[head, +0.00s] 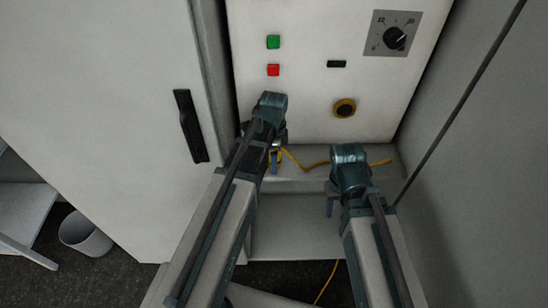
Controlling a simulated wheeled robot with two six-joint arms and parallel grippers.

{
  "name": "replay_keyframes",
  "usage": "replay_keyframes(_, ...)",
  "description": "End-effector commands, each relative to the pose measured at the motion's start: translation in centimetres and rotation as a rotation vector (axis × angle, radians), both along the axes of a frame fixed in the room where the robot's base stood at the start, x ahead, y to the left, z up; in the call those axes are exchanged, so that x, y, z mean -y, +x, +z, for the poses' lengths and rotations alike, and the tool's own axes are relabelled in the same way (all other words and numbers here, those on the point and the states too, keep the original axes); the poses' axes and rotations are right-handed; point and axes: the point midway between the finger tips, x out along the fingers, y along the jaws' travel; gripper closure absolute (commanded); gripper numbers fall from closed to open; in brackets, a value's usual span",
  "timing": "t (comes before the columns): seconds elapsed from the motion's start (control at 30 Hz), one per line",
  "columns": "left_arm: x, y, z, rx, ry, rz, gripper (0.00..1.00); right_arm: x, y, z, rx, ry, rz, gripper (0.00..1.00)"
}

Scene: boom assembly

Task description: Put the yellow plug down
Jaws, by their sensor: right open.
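A thin yellow cable (316,166) lies along the pale ledge (405,160) below the panel. A small yellow piece (277,145) shows by my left gripper (276,158), where the cable ends; I cannot tell whether it is the plug. The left arm hides most of that spot, and its jaws are too small to read. My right gripper (330,202) is open, pointing down in front of the ledge, with nothing seen between its fingers. The cable passes behind the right wrist and shows again to its right.
The white panel (300,100) carries a green button (273,42), a red button (273,70), a rotary dial (394,39) and a yellow-ringed round socket (344,107). A cabinet door with a black handle (190,125) stands left. A bin (85,235) is on the floor.

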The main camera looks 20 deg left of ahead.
Motion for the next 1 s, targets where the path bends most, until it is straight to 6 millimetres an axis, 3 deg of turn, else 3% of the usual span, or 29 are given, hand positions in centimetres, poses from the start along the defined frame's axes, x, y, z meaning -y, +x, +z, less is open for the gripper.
replay_keyframes(0.27,0.0,0.0,0.2,0.000,0.000,0.000,0.11,0.0,0.0,0.2,0.000,0.000,0.000,0.50)
replay_keyframes(0.47,0.0,0.0,1.5,0.000,0.000,0.000,0.11,0.0,0.0,1.5,0.000,0.000,0.000,0.50)
replay_keyframes(1.0,0.0,0.0,9.3,0.000,0.000,0.000,0.11,0.0,0.0,9.3,0.000,0.000,0.000,0.50)
